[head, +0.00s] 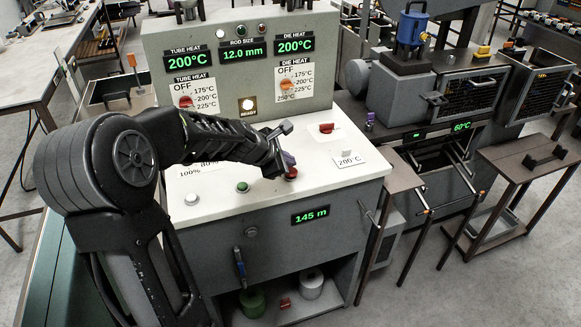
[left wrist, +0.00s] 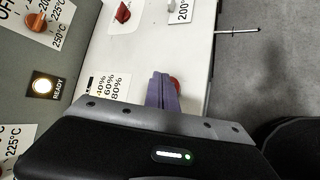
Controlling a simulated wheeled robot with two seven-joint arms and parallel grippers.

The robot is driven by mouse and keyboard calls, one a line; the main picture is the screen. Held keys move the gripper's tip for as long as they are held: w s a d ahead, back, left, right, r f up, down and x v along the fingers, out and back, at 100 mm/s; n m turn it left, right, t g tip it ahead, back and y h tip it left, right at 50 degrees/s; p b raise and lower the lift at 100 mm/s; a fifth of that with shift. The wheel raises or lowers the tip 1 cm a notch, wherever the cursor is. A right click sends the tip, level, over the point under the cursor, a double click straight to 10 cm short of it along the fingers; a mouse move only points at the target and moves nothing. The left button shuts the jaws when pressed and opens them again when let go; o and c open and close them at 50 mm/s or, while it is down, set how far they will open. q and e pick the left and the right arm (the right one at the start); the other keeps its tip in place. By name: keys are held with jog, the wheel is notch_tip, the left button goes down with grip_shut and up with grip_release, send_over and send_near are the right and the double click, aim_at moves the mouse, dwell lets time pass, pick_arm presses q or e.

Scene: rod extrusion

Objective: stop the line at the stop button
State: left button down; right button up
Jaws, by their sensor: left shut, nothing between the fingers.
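The red stop button (head: 291,173) sits on the white sloped panel of the grey control cabinet, near its front edge. My left gripper (head: 288,160) is shut and empty, with its purple fingertips right at the button. In the left wrist view the purple fingers (left wrist: 162,92) are together, and the red button (left wrist: 175,84) shows partly behind them. I cannot tell whether the fingertips touch the button. My right gripper is not in view.
A green button (head: 243,187) and a white button (head: 191,199) lie left on the same panel. A red knob (head: 326,128) is farther back. The READY lamp (head: 248,104) is lit. Displays read 200°C, 12.0 mm and 145 m. Machinery stands to the right.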

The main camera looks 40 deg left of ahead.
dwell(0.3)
pick_arm(q)
notch_tip(320, 180, up, 5)
jog(key=p, duration=0.5)
jog(key=shift+r, duration=0.1)
dwell(0.8)
